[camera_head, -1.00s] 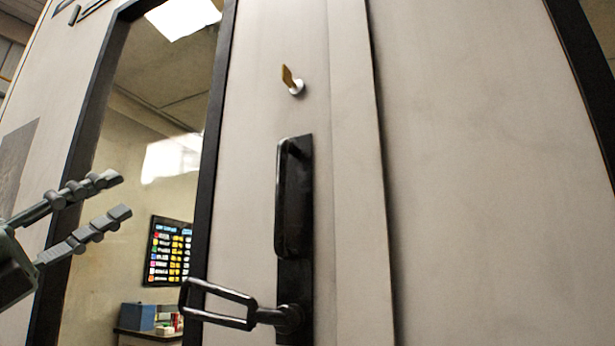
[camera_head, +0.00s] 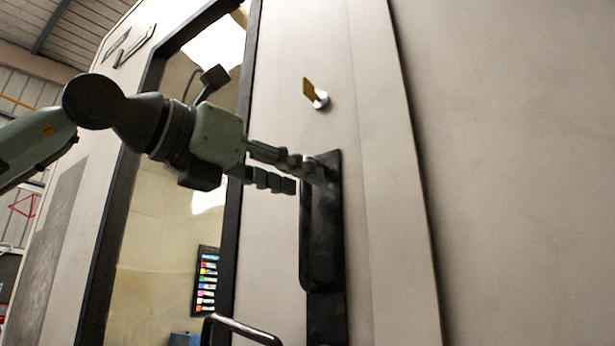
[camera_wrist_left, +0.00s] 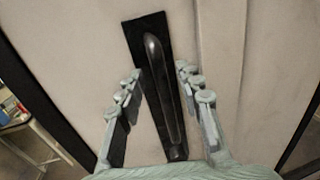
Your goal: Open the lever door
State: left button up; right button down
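The door (camera_head: 275,250) is pale grey with a tall window in a dark frame. My left gripper (camera_head: 308,178) is open at the upper part of the pull handle. In the left wrist view the pull handle (camera_wrist_left: 165,90) lies between the two spread fingers (camera_wrist_left: 158,80), which look clear of it. My right gripper is not in view.
A brass key (camera_head: 309,90) sticks out of a lock above the handle. A vertical seam and a plain grey panel (camera_head: 500,170) lie to the right. Through the window a chart (camera_head: 206,280) shows. In the wrist view a table (camera_wrist_left: 35,125) stands at left.

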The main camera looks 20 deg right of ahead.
pick_arm(q)
jog(key=x, duration=0.2)
jog(key=shift+w+d, duration=0.15)
jog(key=shift+d, duration=0.1)
grip_shut()
dwell(0.3)
